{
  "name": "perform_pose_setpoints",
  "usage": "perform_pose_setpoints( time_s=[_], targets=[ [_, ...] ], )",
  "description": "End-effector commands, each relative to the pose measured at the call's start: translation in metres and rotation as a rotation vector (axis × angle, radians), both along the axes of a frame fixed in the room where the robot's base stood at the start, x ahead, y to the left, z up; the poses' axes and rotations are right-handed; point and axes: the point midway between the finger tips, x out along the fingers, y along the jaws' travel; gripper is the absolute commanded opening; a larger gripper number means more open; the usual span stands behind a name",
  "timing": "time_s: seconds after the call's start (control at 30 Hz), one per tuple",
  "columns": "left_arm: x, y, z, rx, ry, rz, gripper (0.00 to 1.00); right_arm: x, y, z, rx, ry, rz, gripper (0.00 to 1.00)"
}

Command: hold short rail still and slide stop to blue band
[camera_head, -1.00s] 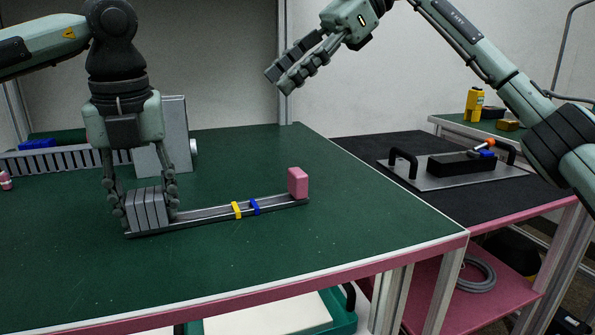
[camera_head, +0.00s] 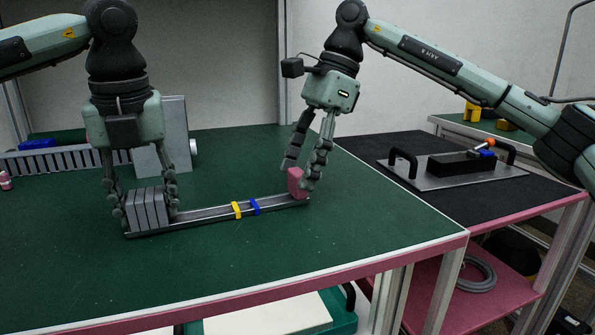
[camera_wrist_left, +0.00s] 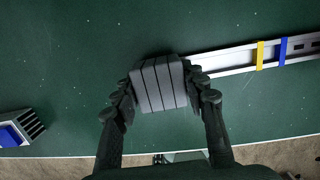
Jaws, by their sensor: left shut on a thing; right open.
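The short rail (camera_head: 188,216) lies on the green table, with a grey ribbed block (camera_head: 147,209) at its left end. A yellow band (camera_head: 236,210) and a blue band (camera_head: 255,206) mark its middle; both show in the left wrist view (camera_wrist_left: 283,50). The pink stop (camera_head: 296,183) stands at the rail's right end, partly hidden by a finger. My left gripper (camera_head: 143,205) is shut on the grey block (camera_wrist_left: 159,84), one finger on each side. My right gripper (camera_head: 298,178) is open, pointing down with its fingers around the stop's upper part; I cannot tell whether they touch it.
A grey upright plate (camera_head: 176,135) and a slotted grey rack (camera_head: 70,160) stand behind the left gripper. A dark side table (camera_head: 375,150) at right holds a tray with handles (camera_head: 455,178). The green table (camera_head: 330,240) is clear in front of the rail.

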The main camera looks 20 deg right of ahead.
Motion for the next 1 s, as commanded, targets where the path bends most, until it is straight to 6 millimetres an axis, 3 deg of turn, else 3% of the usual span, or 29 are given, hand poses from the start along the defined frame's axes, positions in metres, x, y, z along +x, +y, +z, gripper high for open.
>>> perform_pose_setpoints(
  time_s=[0.17,0.43,0.9,1.0],
  targets=[
    [0.0001,0.0,0.0004,0.0,-0.001,0.0,0.06,-0.0006,0.0041,-0.0103,0.001,0.0,0.0,0.57],
    [0.0001,0.0001,0.0003,0.0,-0.001,0.0,0.06,-0.0004,0.0047,-0.0111,0.001,-0.001,0.0,0.57],
    [0.0,0.0001,0.0003,0.0,0.0,0.0,0.06,-0.0003,0.0047,-0.0107,0.001,-0.001,0.0,0.0],
    [0.0,0.0001,0.0003,0.0,0.0,0.0,0.06,-0.0003,0.0048,-0.0106,0.002,-0.001,0.001,0.0]
  ],
)
